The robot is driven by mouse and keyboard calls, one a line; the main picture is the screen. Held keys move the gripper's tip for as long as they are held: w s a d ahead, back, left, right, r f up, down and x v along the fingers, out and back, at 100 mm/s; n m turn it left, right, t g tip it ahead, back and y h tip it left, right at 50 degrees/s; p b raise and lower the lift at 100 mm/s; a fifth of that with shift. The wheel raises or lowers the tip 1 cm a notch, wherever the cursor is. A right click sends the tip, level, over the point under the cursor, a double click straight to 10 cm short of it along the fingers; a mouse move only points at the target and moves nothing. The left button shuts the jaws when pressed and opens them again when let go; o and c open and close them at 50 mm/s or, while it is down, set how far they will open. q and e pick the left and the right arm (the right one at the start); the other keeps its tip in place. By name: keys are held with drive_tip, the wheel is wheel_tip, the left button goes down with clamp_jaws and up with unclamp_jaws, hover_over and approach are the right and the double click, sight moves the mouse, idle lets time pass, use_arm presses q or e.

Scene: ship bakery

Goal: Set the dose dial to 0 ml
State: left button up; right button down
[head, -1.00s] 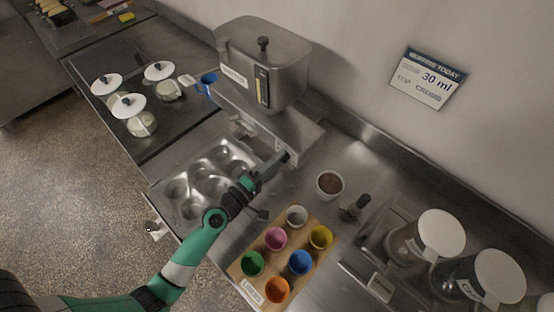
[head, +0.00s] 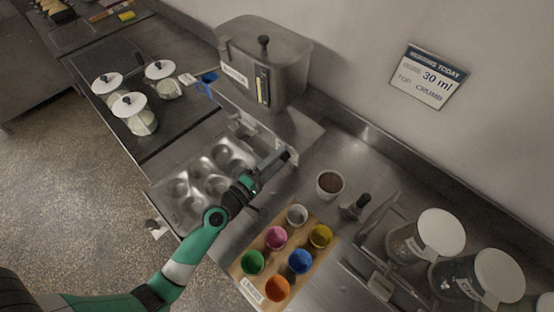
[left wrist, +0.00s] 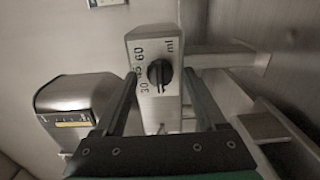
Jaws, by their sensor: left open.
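The dose dial (left wrist: 160,73) is a round black knob on a pale panel in the left wrist view. Marks 30, 60 and ml show around it, with another partly legible mark between 30 and 60. I cannot tell for sure which mark it points to; no 0 is legible. My left gripper (left wrist: 161,82) is open, its two fingers to either side of the dial, with no clear contact. In the head view the left gripper (head: 275,162) is at the front of the steel dispenser (head: 262,62), and the dial cannot be made out there. The right gripper is out of view.
A muffin tin (head: 190,190) lies beneath the dispenser's front. A wooden board (head: 248,285) with several coloured cups, a brown-filled white cup (head: 330,184) and lidded jars (head: 441,234) stand nearby. A wall sign (head: 428,76) reads 30 ml.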

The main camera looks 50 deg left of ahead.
use_arm(q)
drive_tip(key=shift+s, duration=0.1)
drive_tip(key=s+b, duration=0.3)
drive_tip(key=s, duration=0.8)
drive_tip(key=shift+s+d, duration=0.2)
drive_tip(key=shift+d, duration=0.25)
